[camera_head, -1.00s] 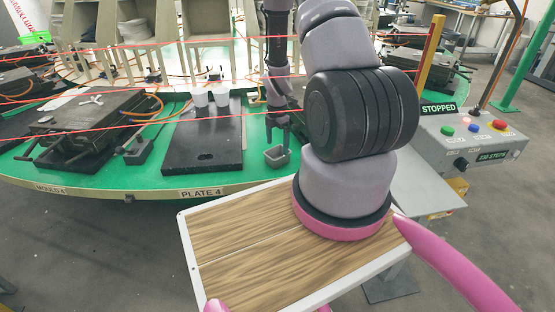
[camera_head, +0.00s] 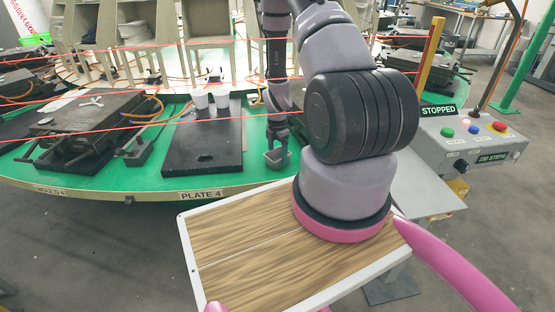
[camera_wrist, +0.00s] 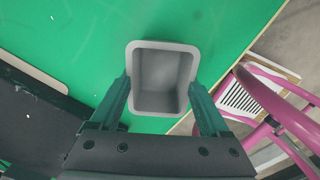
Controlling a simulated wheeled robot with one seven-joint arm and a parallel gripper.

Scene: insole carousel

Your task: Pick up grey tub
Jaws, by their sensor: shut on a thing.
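The grey tub (camera_head: 277,160) is a small open-topped box at the front edge of the green table, right of the black plate. The grey tub also shows in the wrist view (camera_wrist: 163,75), where its inside is empty. My gripper (camera_head: 277,146) comes down over the tub from above. In the wrist view my gripper (camera_wrist: 160,84) has one finger against each side of the tub and is shut on it. I cannot tell whether the tub's base touches the green surface.
A black plate (camera_head: 203,158) with two white cups (camera_head: 211,99) lies left of the tub. A mould (camera_head: 88,125) with hoses sits farther left. Red cords cross above the table. A control box (camera_head: 475,140) reading STOPPED stands right. A wood-topped stand (camera_head: 250,245) is in front.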

